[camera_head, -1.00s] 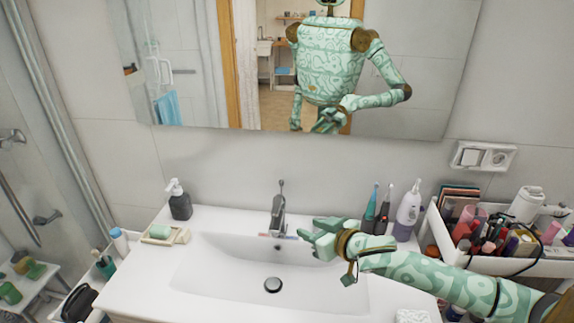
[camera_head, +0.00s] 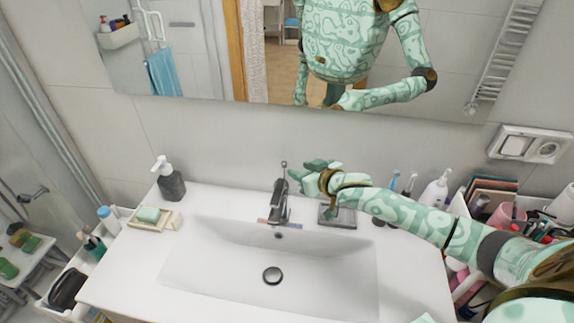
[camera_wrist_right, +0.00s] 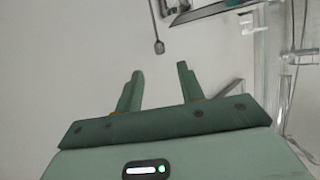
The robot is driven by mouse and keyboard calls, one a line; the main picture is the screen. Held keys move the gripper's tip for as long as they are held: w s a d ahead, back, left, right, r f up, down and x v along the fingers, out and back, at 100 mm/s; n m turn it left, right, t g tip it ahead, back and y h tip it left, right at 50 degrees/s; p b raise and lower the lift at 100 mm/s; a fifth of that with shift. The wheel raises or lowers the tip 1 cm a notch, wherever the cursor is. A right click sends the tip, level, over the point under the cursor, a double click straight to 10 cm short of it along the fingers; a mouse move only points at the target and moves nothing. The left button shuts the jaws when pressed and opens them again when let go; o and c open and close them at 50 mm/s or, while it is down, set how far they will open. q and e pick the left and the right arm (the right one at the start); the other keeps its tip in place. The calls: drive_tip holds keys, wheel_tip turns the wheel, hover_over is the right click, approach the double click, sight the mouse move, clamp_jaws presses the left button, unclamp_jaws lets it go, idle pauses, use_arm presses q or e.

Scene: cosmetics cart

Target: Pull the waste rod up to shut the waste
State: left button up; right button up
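The waste rod (camera_head: 284,166) is a thin upright rod with a small knob, behind the dark grey tap (camera_head: 280,204). In the right wrist view its knob (camera_wrist_right: 158,46) shows ahead of the fingertips, roughly in line with the gap between them. My right gripper (camera_head: 302,171) is just right of the rod's top, apart from it. Its two fingers (camera_wrist_right: 160,68) are spread and empty. The waste plug (camera_head: 272,276) is a dark round disc in the basin floor; I cannot tell how high it sits. My left gripper is not in view.
The white basin (camera_head: 210,272) is empty. A soap dispenser (camera_head: 171,182) and soap dish (camera_head: 150,218) stand on the left. A dark tray (camera_head: 338,216) lies under my right wrist, with toothbrushes and a white bottle (camera_head: 436,190) to its right. The mirror hangs behind.

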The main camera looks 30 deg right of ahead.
sight(286, 163)
drive_tip(key=b+x, duration=0.1)
drive_tip(key=x, duration=0.7)
drive_tip(key=shift+r, duration=0.15)
clamp_jaws()
